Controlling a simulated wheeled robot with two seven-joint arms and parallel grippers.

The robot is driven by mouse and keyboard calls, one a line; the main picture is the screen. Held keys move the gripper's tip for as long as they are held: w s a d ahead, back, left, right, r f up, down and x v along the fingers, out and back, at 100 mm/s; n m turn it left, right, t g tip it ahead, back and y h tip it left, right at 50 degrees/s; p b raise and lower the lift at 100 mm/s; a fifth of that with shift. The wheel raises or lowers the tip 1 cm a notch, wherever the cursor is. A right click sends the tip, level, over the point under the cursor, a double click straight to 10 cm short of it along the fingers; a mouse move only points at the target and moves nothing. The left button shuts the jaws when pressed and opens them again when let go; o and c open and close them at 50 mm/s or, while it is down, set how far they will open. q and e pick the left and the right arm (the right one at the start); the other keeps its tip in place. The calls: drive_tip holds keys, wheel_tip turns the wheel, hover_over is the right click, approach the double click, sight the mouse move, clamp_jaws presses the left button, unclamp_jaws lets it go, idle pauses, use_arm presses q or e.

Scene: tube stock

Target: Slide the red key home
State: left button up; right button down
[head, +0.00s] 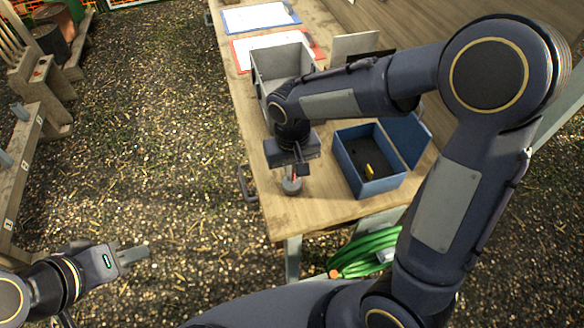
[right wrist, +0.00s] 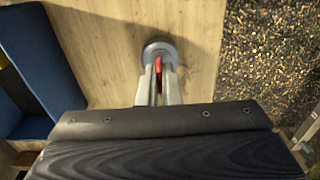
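The red key (right wrist: 159,66) shows as a thin red piece between the two fingers of my right gripper (right wrist: 160,88) in the right wrist view. The fingers are close together and appear shut on it. A round grey disc (right wrist: 160,50) lies beneath the key, at the table's edge. In the head view the right gripper (head: 292,172) points down there, and a little red shows above the grey disc (head: 291,187). Whether the key sits in the disc is hidden by the fingers. My left gripper (head: 132,256) is empty over the gravel, far from the table; its opening is unclear.
An open blue box (head: 367,184) with a yellow item (head: 369,172) inside stands right of the disc on the wooden table (head: 325,205). A grey open box (head: 262,88) and red and blue clipboards lie farther back. A green hose (head: 365,255) hangs below the table's front edge.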

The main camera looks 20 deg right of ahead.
drive_tip(key=shift+f, duration=0.1)
drive_tip(key=shift+f+b, duration=0.45)
drive_tip(key=shift+b, duration=0.05)
drive_tip(key=c, duration=1.5)
unclamp_jaws()
drive_tip(key=shift+c, duration=0.2)
drive_tip(key=shift+r, duration=0.1)
wheel_tip(320, 180, up, 8)
drive_tip(key=shift+f, duration=0.15)
